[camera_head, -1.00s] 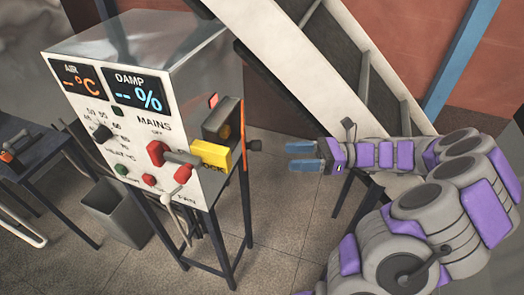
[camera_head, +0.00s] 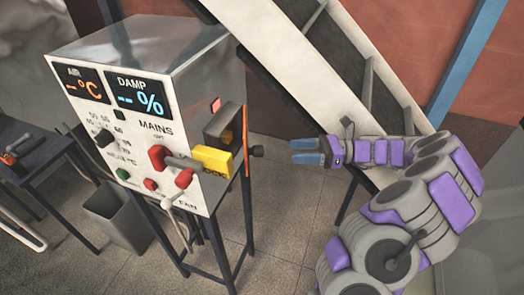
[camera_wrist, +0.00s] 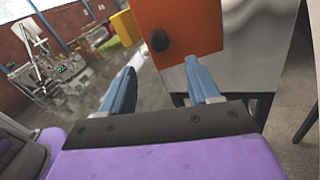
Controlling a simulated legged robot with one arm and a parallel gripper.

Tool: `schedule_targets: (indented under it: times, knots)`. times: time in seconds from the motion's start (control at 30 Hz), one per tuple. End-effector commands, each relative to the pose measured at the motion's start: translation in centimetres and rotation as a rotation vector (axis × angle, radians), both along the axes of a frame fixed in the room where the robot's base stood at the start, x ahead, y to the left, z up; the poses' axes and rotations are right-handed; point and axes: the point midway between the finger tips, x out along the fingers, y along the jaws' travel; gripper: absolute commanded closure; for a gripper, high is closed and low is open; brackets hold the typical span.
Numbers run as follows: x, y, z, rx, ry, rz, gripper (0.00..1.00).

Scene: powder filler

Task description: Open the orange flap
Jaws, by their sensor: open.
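The orange flap (camera_wrist: 182,30) is a flat panel on the side of the metal cabinet, with a round black knob (camera_wrist: 159,40). In the head view the flap is almost edge-on, and its knob (camera_head: 257,151) sticks out to the right of the cabinet. The flap looks shut. My gripper (camera_head: 304,151) is open and empty, with blue fingers pointing left toward the knob and a gap between them. In the wrist view my gripper (camera_wrist: 161,70) has the knob ahead, in line with the space between its fingers, not touching.
The cabinet's front (camera_head: 92,127) has displays, red switches and a yellow block (camera_head: 212,159). A sloping white conveyor (camera_head: 330,75) rises behind my arm. A grey bin (camera_head: 118,212) and a dark table (camera_head: 38,165) stand at left. The floor below my gripper is clear.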

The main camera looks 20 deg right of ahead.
Motion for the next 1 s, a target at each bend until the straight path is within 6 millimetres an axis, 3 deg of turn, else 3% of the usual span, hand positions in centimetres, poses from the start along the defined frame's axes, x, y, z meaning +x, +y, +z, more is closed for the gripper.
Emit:
schedule_targets:
  times: [0.3, 0.5, 0.7, 1.0]
  knots:
    - [1.8, 6.2, 0.0, 0.005, 0.002, 0.005, 0.39]
    - [2.7, 8.9, 0.0, 0.003, -0.001, 0.001, 0.39]
    - [3.2, 10.3, -0.1, 0.002, 0.001, -0.001, 0.39]
    - [3.2, 10.5, -0.1, 0.002, 0.001, -0.002, 0.39]
